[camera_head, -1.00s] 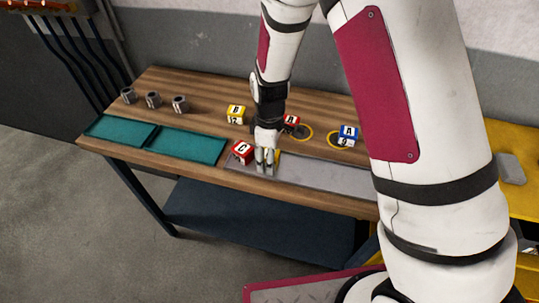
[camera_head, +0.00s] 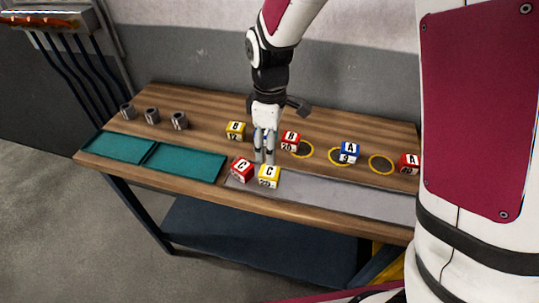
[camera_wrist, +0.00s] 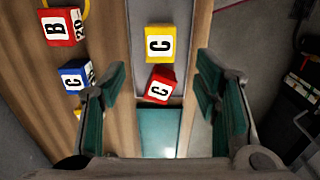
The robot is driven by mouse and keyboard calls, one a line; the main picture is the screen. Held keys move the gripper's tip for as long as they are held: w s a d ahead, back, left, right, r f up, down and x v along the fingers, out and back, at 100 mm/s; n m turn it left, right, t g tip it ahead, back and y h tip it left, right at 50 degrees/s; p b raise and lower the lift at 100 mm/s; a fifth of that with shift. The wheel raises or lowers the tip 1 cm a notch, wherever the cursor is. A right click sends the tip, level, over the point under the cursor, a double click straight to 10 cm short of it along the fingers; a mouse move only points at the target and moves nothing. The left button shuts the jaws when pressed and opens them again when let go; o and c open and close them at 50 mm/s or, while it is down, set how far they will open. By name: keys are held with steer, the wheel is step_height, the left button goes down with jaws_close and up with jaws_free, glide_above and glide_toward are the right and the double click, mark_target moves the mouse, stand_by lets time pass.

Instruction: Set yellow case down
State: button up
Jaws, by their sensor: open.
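The yellow case (camera_head: 269,177), marked C, sits on the left part of the grey strip (camera_head: 330,193) at the table's front. It also shows in the wrist view (camera_wrist: 159,43). A red case (camera_head: 242,169), also marked C, stands just left of it, tilted relative to it; the wrist view shows it too (camera_wrist: 160,84). My gripper (camera_head: 265,161) points down, just behind and above the yellow case. Its fingers are spread apart in the wrist view (camera_wrist: 163,78) and hold nothing.
A yellow B case (camera_head: 235,131), a red B case (camera_head: 290,141), a blue A case (camera_head: 349,152) and a red A case (camera_head: 410,163) stand behind the strip. Teal trays (camera_head: 183,162) lie left. Grey cylinders (camera_head: 152,115) stand at back left. The strip's right part is clear.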

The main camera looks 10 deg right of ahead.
steer(key=s+d+r+m+t, duration=0.1)
steer(key=s+d+r+m, duration=0.25)
steer(key=r, duration=0.45)
steer(key=s+d+r+m+t, duration=0.25)
steer(key=s+d+r, duration=0.2)
steer(key=r, duration=0.25)
steer(key=s+d+r+m+t, duration=0.1)
steer(key=s+d+r+m, duration=0.1)
steer(key=s, duration=0.4)
steer(key=s+d+r+m+t, duration=0.1)
steer(key=s+d+r+m, duration=0.2)
steer(key=s+m, duration=0.2)
steer(key=shift+s+m, duration=0.3)
steer(key=shift+s, duration=0.1)
